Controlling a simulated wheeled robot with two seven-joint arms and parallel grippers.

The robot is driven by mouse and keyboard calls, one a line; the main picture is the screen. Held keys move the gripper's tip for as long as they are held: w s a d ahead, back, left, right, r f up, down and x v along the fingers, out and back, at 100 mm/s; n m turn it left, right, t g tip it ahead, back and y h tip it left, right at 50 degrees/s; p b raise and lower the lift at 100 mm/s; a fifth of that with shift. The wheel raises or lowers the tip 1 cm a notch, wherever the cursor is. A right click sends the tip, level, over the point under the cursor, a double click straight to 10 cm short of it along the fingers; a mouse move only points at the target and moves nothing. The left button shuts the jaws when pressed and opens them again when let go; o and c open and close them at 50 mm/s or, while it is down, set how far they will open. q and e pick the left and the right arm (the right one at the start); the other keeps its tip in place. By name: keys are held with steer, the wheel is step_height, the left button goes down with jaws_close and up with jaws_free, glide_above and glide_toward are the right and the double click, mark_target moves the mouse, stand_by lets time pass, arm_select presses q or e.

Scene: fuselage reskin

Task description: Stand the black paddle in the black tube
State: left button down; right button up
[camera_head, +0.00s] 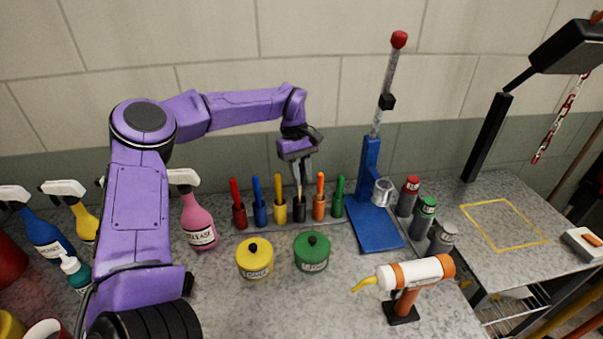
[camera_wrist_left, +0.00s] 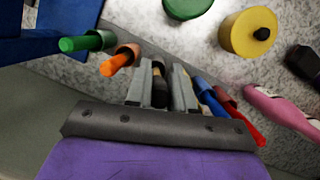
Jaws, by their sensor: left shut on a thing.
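My left gripper (camera_head: 300,184) reaches down over the row of coloured tubes and is shut on the black paddle (camera_head: 299,192). The black tube (camera_head: 300,214) stands directly under it, between the yellow and orange tubes. The paddle is roughly upright and in line with the tube; its lower end meets the tube's mouth, but how deep it sits I cannot tell. In the left wrist view, the dark paddle (camera_wrist_left: 160,93) shows between the two grey fingers, which hide much of it and the tube. My right gripper is not in view.
Red (camera_head: 238,212), blue (camera_head: 259,210), yellow (camera_head: 280,208), orange (camera_head: 319,206) and green tubes (camera_head: 338,204) hold matching paddles close beside. Yellow (camera_head: 254,261) and green pots (camera_head: 312,254) stand in front. A blue stand (camera_head: 371,200) is to the right.

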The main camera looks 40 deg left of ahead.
mark_target(302, 166)
arm_select(q)
steer(key=shift+f+b, duration=0.3)
steer(key=shift+f, duration=0.4)
steer(key=shift+c, duration=2.1)
jaws_free()
step_height(302, 166, up, 6)
steer(key=p, duration=0.5)
steer(key=shift+f, duration=0.1)
steer(key=shift+r, duration=2.15)
